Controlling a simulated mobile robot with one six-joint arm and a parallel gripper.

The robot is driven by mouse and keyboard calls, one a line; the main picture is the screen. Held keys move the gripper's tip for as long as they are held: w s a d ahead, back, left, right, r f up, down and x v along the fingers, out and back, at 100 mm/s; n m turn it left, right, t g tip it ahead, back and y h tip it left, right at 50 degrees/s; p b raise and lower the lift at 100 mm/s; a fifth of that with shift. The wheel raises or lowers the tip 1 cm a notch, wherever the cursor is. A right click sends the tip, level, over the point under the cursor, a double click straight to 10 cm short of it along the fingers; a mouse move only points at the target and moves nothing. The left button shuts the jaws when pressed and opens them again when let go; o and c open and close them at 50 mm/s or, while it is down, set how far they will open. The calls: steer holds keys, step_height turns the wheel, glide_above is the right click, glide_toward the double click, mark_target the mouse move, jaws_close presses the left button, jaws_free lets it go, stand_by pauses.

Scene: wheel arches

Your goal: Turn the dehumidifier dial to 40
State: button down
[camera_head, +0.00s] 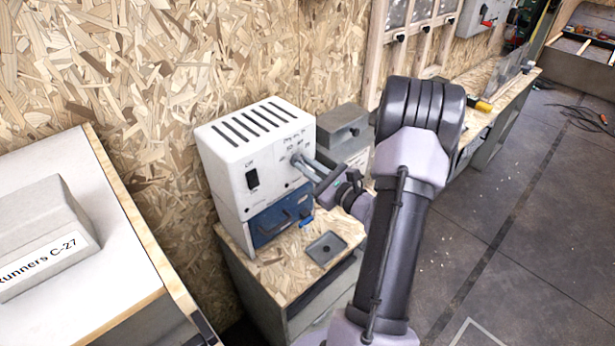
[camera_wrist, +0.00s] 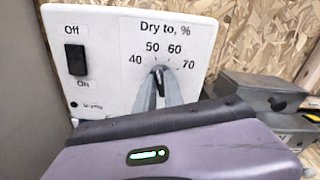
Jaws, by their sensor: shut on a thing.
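The dehumidifier (camera_head: 232,155) is a white box with dark vent slots on top, and its front also fills much of the wrist view (camera_wrist: 105,50). Its dial (camera_wrist: 159,76) sits under the label "Dry to, %", with 40, 50, 60 and 70 around it. The dial's upper end points up, roughly between 50 and 60; the fingers hide part of it. My gripper (camera_head: 302,166) reaches the front from the right, its two fingers (camera_wrist: 160,92) shut on the dial from both sides. A black Off/On rocker switch (camera_wrist: 76,60) is left of the dial.
The dehumidifier stands over a blue container (camera_head: 280,218) on a wooden-topped cabinet (camera_head: 262,268). A small dark tray (camera_head: 326,248) lies in front. A grey box (camera_head: 343,128) stands close behind on the right. A white-topped bench (camera_head: 90,275) is at the left.

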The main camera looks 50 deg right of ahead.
steer(key=n+b, duration=0.2)
steer(key=b, duration=0.2)
steer(key=n+b, duration=0.6)
steer(key=b, duration=0.1)
steer(key=shift+a+f+b, duration=0.15)
steer(key=shift+f+b, duration=0.15)
steer(key=shift+b, duration=0.05)
steer(key=shift+r+n, duration=0.1)
steer(key=shift+n, duration=0.2)
steer(key=c, duration=1.4)
jaws_free()
steer(key=shift+c, duration=0.2)
steer(key=s+a+p, duration=0.1)
steer(key=s+a, duration=0.1)
steer(key=s, duration=1.5)
steer(key=shift+s, duration=0.2)
